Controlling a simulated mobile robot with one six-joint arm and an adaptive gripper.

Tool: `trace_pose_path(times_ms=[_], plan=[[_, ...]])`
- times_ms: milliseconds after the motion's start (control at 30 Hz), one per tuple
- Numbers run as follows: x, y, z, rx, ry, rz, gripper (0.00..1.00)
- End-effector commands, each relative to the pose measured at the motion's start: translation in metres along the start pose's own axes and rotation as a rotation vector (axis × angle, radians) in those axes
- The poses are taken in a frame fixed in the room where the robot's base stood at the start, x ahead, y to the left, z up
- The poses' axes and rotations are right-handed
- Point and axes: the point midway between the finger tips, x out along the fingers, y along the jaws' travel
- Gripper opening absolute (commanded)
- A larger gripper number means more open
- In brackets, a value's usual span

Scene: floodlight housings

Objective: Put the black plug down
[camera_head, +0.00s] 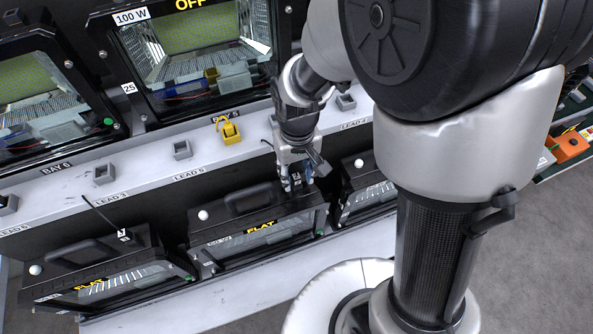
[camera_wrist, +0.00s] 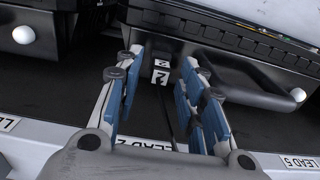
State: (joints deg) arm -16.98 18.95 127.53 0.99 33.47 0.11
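The black plug (camera_wrist: 162,64) carries a white tag marked 2 and sits between my gripper's fingertips in the wrist view, beside a dark housing. A dark cable runs from it toward the shelf edge. My gripper (camera_wrist: 162,60) has its blue-padded fingers spread, with a visible gap on each side of the plug. In the head view my gripper (camera_head: 295,180) points down at the right end of the middle floodlight housing (camera_head: 255,225). The plug is hidden behind the gripper there.
A white shelf with lead labels holds grey holders (camera_head: 182,149) and a yellow plug (camera_head: 230,132). Another tagged black plug (camera_head: 123,236) with a cable is at the left housing (camera_head: 105,270). Large lamp units stand behind. An orange box (camera_head: 570,146) is at the far right.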

Motion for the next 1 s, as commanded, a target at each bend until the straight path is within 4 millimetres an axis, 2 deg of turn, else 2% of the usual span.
trace_pose_path(times_ms=[167, 600, 867, 1000], plan=[[-0.014, 0.000, -0.001, 0.000, 0.002, 0.000, 0.36], [-0.107, 0.000, -0.001, 0.000, 0.004, 0.000, 0.36], [-0.133, 0.001, 0.001, 0.003, 0.005, 0.000, 0.36], [-0.157, 0.012, 0.013, 0.032, 0.050, 0.002, 0.36]])
